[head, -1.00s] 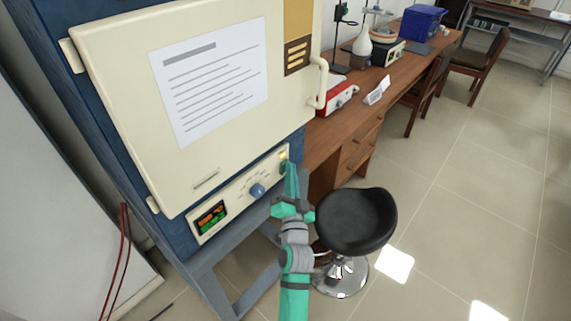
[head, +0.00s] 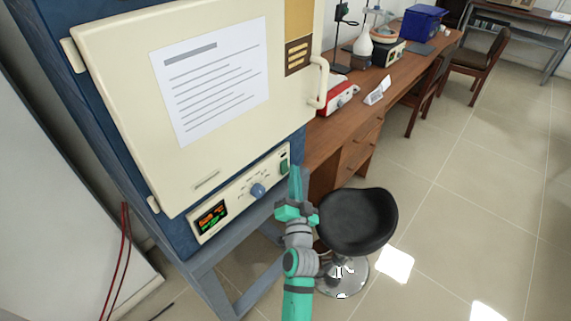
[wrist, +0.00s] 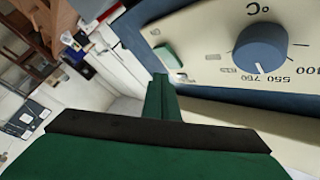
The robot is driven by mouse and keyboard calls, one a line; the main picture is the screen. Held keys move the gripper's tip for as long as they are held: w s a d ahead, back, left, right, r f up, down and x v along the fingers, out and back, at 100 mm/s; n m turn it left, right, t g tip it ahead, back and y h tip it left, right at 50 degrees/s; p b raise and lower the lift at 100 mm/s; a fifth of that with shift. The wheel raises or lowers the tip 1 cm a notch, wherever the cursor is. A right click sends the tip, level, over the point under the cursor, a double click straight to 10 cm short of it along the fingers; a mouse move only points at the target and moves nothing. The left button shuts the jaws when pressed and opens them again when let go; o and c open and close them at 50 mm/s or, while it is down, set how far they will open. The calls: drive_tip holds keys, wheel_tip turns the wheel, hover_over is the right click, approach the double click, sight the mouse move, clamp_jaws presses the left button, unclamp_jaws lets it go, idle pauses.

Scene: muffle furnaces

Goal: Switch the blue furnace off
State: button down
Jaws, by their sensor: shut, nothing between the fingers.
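The blue furnace (head: 180,235) has a shut cream door (head: 120,90) and a control panel (head: 232,205) below it. The panel carries a lit display (head: 211,217) with orange and green characters, a blue dial (head: 257,190) and a green switch (head: 284,167) at its right end. The wrist view shows the switch (wrist: 165,54) and the dial (wrist: 260,47) close up. My gripper (head: 296,172) is shut and empty, just right of the switch and apparently a little in front of the panel. In the wrist view its fingertips (wrist: 160,80) are just below the switch.
A black stool (head: 356,220) stands right of my gripper. A wooden desk (head: 345,125) with a red-and-white device (head: 341,93) runs back beside the furnace. The furnace stands on a grey-blue frame (head: 215,285). Open tiled floor lies to the right.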

drive_tip(key=shift+s+d+f, duration=0.15)
drive_tip(key=shift+s+d, duration=0.55)
drive_tip(key=shift+d, duration=0.35)
drive_tip(key=shift+s+d+f, duration=0.1)
drive_tip(key=shift+s+d, duration=0.6)
drive_tip(key=shift+d, duration=0.3)
drive_tip(key=s+d+f+n+g+h, duration=0.1)
drive_tip(key=s+f, duration=0.6)
drive_tip(key=s, duration=0.4)
drive_tip(key=s+f+n+g+h, duration=0.1)
drive_tip(key=s+f+g+h, duration=0.1)
drive_tip(key=s+f, duration=0.75)
drive_tip(key=s+a+r+n+g, duration=0.1)
drive_tip(key=s+r+n, duration=0.1)
drive_tip(key=s, duration=1)
drive_tip(key=s+a+r+n+g, duration=0.1)
drive_tip(key=s+r+n, duration=0.1)
drive_tip(key=s, duration=1.1)
drive_tip(key=shift+s+r+n, duration=0.15)
drive_tip(key=shift+r+n, duration=0.25)
drive_tip(key=shift+r, duration=0.15)
